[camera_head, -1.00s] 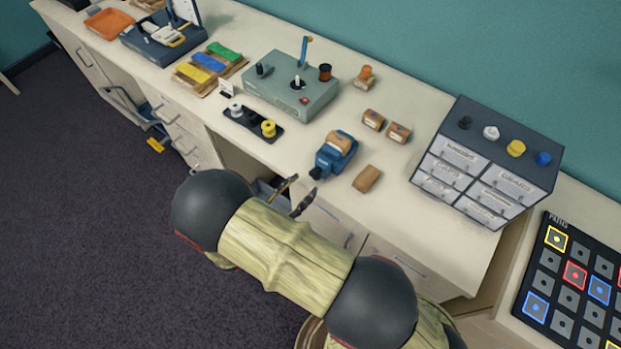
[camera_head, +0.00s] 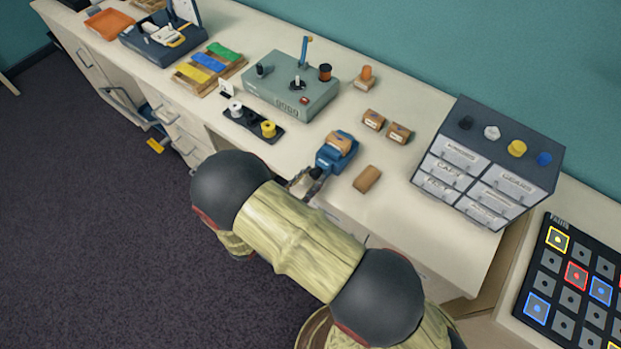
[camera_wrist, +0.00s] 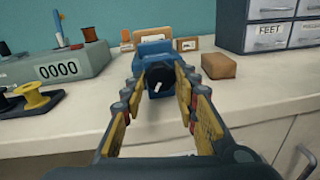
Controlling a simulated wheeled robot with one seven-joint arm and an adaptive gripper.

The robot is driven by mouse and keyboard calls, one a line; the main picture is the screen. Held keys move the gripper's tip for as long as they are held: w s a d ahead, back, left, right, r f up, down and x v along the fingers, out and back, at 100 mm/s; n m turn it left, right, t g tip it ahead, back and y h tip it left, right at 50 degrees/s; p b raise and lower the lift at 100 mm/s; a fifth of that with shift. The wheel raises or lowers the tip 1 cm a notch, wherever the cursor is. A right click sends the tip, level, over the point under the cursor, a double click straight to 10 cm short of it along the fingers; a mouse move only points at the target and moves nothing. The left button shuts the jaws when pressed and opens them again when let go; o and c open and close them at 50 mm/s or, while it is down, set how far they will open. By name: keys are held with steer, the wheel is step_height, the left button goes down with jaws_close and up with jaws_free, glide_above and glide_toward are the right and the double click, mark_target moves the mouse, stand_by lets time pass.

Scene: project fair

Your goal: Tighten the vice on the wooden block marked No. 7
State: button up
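The blue vice (camera_head: 330,160) stands near the front edge of the bench with a wooden block (camera_head: 342,141) between its jaws. No number on that block is readable. The vice's dark round handle (camera_head: 316,173) faces the front edge. In the wrist view the vice (camera_wrist: 153,49) is straight ahead, with its handle (camera_wrist: 157,80) between my fingertips. My gripper (camera_wrist: 160,76) is open, its yellow-padded fingers on both sides of the handle with visible gaps. In the head view my gripper (camera_head: 304,183) is at the bench edge, partly hidden by my arm.
A loose wooden block (camera_head: 367,179) lies right of the vice. Two labelled blocks (camera_head: 373,119) (camera_head: 399,133) sit behind it. A spool tray (camera_head: 252,124) and a grey counter box (camera_head: 291,88) stand left. A drawer cabinet (camera_head: 487,165) stands right.

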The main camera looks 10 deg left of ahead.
steer(key=c, duration=0.6)
steer(key=shift+c, duration=0.2)
steer(key=shift+m, duration=0.3)
steer(key=m+b, duration=0.2)
steer(key=m, duration=0.2)
steer(key=shift+y, duration=0.3)
steer(key=shift+r+m+b, duration=0.1)
steer(key=shift+m+b, duration=1.1)
steer(key=shift+m, duration=1.1)
steer(key=o, duration=1.1)
steer(key=shift+o, duration=0.2)
